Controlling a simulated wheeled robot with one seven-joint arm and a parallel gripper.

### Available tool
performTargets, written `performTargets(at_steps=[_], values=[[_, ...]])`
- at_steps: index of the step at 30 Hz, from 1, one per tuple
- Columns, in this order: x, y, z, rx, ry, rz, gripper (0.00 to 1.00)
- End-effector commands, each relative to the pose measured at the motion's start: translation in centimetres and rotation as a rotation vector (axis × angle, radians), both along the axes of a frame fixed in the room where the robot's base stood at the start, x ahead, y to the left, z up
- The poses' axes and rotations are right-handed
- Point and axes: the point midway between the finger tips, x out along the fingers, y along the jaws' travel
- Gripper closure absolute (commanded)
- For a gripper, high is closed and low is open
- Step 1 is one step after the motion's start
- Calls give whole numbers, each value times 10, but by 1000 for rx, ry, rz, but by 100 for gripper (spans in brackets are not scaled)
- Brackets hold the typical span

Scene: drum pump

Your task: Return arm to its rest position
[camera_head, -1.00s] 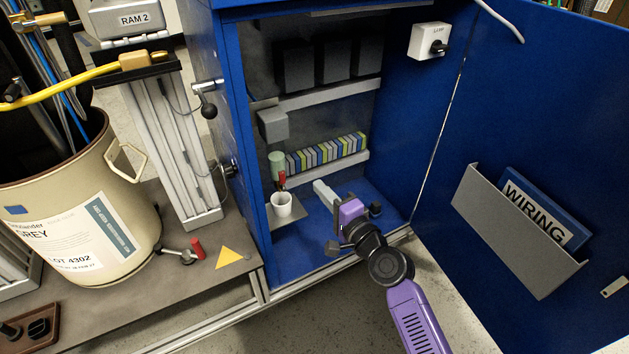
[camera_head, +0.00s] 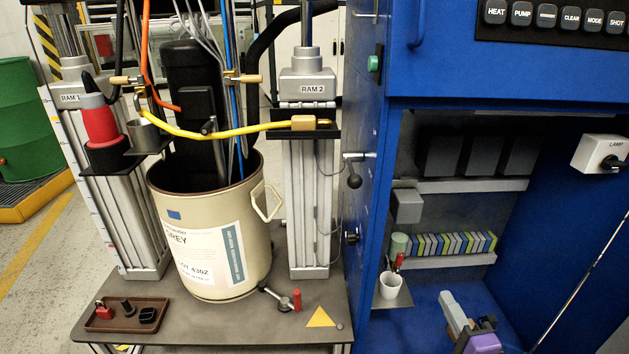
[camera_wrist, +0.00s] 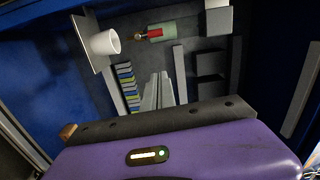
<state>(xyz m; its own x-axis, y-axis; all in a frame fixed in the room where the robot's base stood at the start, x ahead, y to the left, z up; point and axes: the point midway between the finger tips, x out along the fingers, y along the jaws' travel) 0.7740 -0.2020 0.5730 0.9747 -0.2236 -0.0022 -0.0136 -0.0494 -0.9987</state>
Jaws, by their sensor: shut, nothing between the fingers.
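My gripper (camera_head: 447,300) is low at the right of the head view, inside the open blue cabinet (camera_head: 420,322). Its pale grey fingers are together and empty, with my purple wrist below, cut by the frame edge. In the wrist view, my gripper (camera_wrist: 158,78) points into the cabinet, its fingers in front of the back panel. A white cup (camera_head: 390,286) on a small shelf stands left of the fingers, apart from them; it also shows in the wrist view (camera_wrist: 105,42). Most of my arm is out of the head view.
A row of coloured terminal blocks (camera_head: 450,244) and a green cylinder (camera_head: 399,243) are behind the gripper. A red-handled item (camera_head: 399,262) is at the cup. The drum (camera_head: 210,235) stands on the bench at left; a brown tray (camera_head: 128,316) lies in front.

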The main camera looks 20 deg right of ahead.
Motion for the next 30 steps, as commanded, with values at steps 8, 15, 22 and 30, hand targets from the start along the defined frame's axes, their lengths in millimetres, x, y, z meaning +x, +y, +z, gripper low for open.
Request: performTargets(at_steps=[8,15,22,30], values=[[-7,-12,20,-233,17,-72,100],[-61,20,20,-646,138,-113,100],[-129,78,18,-1017,247,-54,100],[-211,147,28,-1367,309,100,100]])
